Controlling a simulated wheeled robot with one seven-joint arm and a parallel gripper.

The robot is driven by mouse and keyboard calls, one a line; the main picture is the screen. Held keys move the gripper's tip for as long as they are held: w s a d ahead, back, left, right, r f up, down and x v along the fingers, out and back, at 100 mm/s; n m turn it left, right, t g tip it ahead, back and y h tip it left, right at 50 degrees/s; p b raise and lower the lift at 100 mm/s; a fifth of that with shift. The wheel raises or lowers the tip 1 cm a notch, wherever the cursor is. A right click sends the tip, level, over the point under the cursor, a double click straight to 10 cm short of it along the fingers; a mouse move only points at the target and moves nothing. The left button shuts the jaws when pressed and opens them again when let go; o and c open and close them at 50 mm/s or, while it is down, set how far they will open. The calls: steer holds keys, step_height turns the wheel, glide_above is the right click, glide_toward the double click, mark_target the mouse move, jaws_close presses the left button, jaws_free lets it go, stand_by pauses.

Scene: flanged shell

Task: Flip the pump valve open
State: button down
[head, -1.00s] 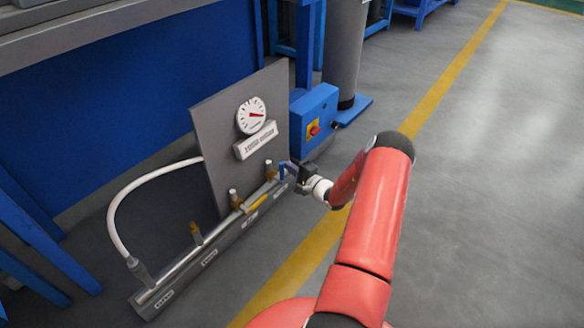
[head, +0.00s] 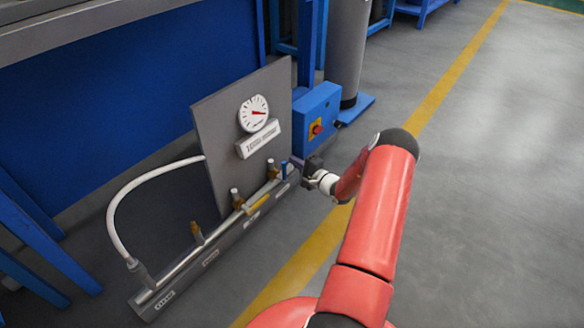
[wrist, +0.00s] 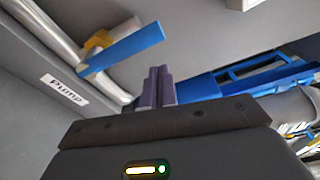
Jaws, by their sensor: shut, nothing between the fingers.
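The pump valve has a flat blue handle (wrist: 125,47) on a brass-yellow body (wrist: 97,40), beside a white "Pump" label (wrist: 64,89). In the wrist view the handle points up and right, crosswise to the silver pipe (wrist: 55,35). In the head view the blue handle (head: 284,171) is small, at the pipe's far right end. My gripper (head: 297,162) is beside it. Its purple fingers (wrist: 155,87) are shut together and empty, just below the handle in the wrist view. A gap shows between fingertips and handle in the picture; their depth apart is unclear.
A grey panel with a gauge (head: 253,113) stands behind the pipe. Other valves, one with a yellow handle (head: 257,203), sit along it. A white hose (head: 115,205) joins the left end. A blue switch box (head: 316,118) is behind my gripper. Open floor lies right.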

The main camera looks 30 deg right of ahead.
steer(key=d+p+v, duration=0.1)
steer(key=v, duration=0.8)
steer(key=shift+d+f, duration=0.15)
steer(key=shift+d, duration=0.05)
steer(key=shift+s, duration=0.1)
steer(key=s+a+r+n+g+y+p, duration=0.25)
steer(key=a+r+n+g, duration=0.35)
steer(key=a+r, duration=0.7)
steer(key=s+a+r+n+g+y+p, duration=0.1)
steer(key=a+r+n+g+y+p, duration=0.4)
steer(key=a+r, duration=0.75)
steer(key=s+a+r+n+g+h+p, duration=0.1)
steer(key=s+a+r+n+g+h, duration=0.35)
steer(key=s+a+r, duration=0.4)
steer(key=s+d+r+n+t+h+p, duration=0.2)
steer(key=s+r+t+h+p, duration=0.2)
steer(key=s+r, duration=0.7)
steer(key=shift+s+d+h, duration=0.25)
steer(key=shift+s+h, duration=1.05)
steer(key=shift+s, duration=0.1)
